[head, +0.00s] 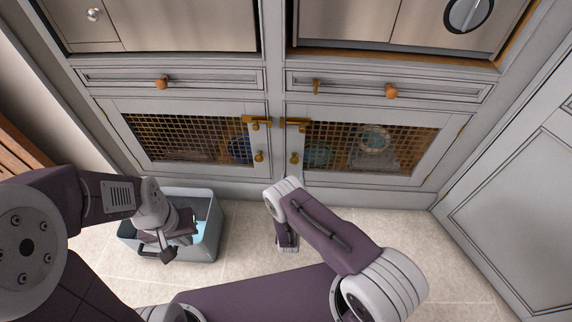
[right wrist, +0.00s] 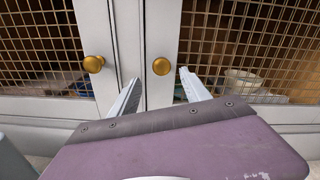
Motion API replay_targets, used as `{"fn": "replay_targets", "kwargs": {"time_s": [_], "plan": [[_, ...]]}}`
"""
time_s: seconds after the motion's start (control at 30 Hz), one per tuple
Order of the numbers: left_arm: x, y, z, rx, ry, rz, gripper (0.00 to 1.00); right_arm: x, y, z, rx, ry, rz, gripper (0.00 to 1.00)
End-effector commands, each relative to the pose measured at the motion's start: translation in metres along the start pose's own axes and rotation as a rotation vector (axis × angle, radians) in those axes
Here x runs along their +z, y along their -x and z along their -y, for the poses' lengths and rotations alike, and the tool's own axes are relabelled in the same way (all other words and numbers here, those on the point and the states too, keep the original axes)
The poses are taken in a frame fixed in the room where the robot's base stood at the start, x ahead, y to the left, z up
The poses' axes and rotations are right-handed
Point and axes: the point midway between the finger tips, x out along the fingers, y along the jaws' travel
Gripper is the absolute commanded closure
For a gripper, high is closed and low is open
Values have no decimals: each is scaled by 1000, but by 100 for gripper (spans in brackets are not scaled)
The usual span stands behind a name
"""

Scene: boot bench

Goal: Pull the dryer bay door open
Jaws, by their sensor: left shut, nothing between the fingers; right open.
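Two grey cabinet doors with brass mesh stand side by side, a left door (head: 190,107) and a right door (head: 435,165). Both look closed; I cannot tell which one is the dryer bay door. The left door has a brass knob (head: 258,156), and the right door has one (head: 294,158). In the right wrist view my right gripper (right wrist: 159,76) is open and empty, its fingers pointing at the doors, with the right door's knob (right wrist: 161,66) between the fingertips in the picture, apart from them. My left gripper (head: 168,256) is shut and empty over a grey bin.
The grey bin (head: 208,190) with blue inside stands on the tiled floor at left. Brass latches (head: 257,121) sit at the doors' upper inner corners. Drawers (head: 210,80) with wooden knobs are above. A grey panel (head: 510,190) bounds the right. Items show dimly behind the mesh.

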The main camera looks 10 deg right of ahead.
Motion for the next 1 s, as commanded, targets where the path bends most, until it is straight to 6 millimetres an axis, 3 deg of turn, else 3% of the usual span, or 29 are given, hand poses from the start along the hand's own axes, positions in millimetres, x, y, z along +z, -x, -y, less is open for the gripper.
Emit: {"fn": "replay_targets", "kwargs": {"time_s": [0.4, 0.77, 1.0], "plan": [[5, -41, 1, 0, 0, 1, 100, -4, -77, 1, -6, -2, 1, 45], [5, -43, 1, 0, 0, 1, 100, 0, -88, 2, -4, 0, -2, 45], [5, -43, 1, 0, 0, 1, 100, 0, -88, 2, -4, 0, -2, 100]]}}
